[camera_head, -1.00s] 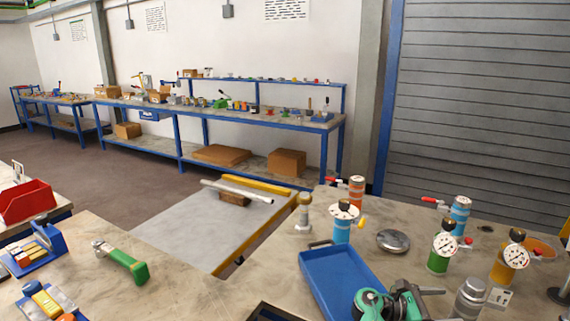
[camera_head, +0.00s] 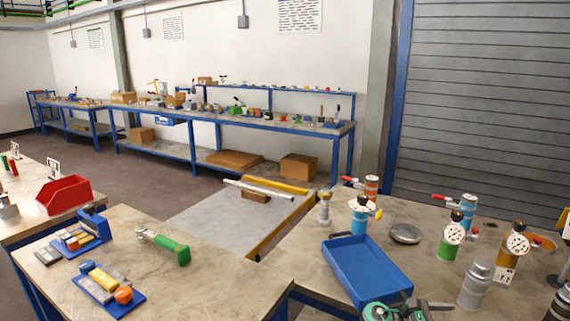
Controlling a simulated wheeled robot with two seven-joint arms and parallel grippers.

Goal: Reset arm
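My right gripper (camera_head: 425,308), teal and dark grey, shows at the bottom edge, just in front of the near corner of a blue tray (camera_head: 345,259). Most of it is cut off by the frame, so I cannot tell whether it is open or holds anything. My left gripper is not in view. The blue tray lies on the right-hand table and looks empty.
Gauge-topped vessels, green (camera_head: 450,246) and orange (camera_head: 507,264), stand right of the tray with a grey cylinder (camera_head: 475,285). A green-handled tool (camera_head: 170,248) lies on the left table. A red bin (camera_head: 65,195) stands behind.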

